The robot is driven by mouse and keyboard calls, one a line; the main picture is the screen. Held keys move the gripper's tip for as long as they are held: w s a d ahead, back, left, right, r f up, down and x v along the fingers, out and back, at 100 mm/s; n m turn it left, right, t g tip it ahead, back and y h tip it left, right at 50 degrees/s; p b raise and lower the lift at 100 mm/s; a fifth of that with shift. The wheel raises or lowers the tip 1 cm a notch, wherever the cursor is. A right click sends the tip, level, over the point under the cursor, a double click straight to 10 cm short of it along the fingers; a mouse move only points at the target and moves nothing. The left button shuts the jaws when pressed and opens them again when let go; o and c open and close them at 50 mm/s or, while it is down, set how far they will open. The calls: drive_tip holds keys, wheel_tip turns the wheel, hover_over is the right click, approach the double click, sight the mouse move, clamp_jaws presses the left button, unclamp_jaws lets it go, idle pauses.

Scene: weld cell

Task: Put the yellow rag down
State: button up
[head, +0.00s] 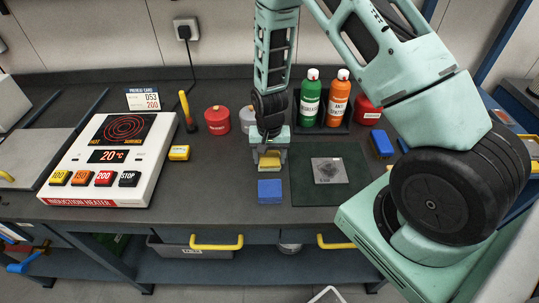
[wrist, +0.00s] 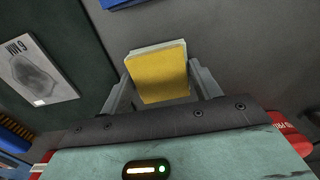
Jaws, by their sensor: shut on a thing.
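My gripper (head: 269,163) is over the middle of the bench, just behind a blue block. It is shut on the yellow rag (head: 269,161), which looks like a small folded pad. In the wrist view the yellow rag (wrist: 160,74) sits between the two fingers, with a pale layer along its edge. I cannot tell from these views whether its underside touches the bench (head: 215,185).
The blue block (head: 270,191) lies just in front of my gripper. A dark mat (head: 349,190) with a grey plate (head: 328,170) is to the right. Green (head: 309,100) and orange (head: 338,100) bottles stand behind.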

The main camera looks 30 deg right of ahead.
drive_tip(key=shift+f, duration=0.15)
drive_tip(key=o, duration=1)
